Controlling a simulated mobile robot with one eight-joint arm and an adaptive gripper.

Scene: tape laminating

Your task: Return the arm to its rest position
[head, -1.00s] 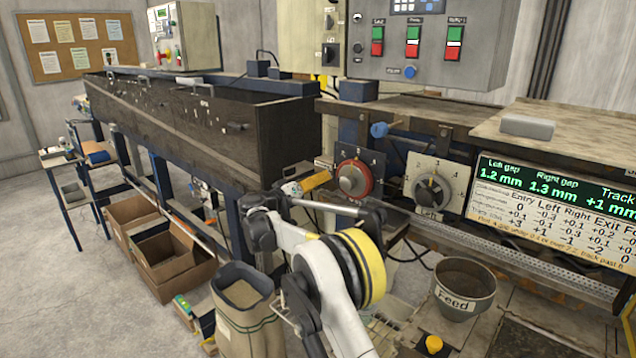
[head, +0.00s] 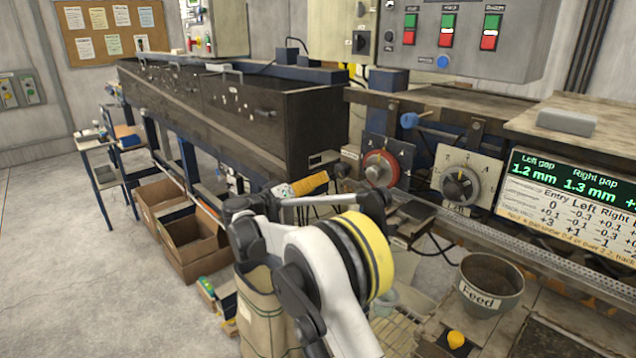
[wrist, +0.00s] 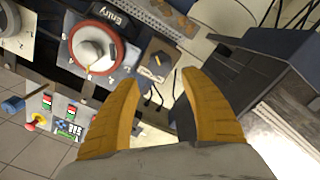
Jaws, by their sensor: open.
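My gripper is seen in the wrist view, its two yellow ribbed fingers (wrist: 162,76) spread apart with nothing between them. In the head view its yellow part (head: 310,183) shows at the end of my white arm, in front of the machine and left of the red-ringed dial (head: 380,168). In the wrist view the same red-ringed dial (wrist: 95,45), beside an Entry label, lies beyond the left fingertip, apart from it. My arm is folded low in front of the camera, with its yellow-banded joint nearest.
A grey dial (head: 460,187) and the gap display (head: 570,185) are at the right. A Feed funnel (head: 490,285) stands at lower right. A long dark trough (head: 250,110), cardboard boxes (head: 190,240) and a sack (head: 265,310) are at left. Floor at far left is clear.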

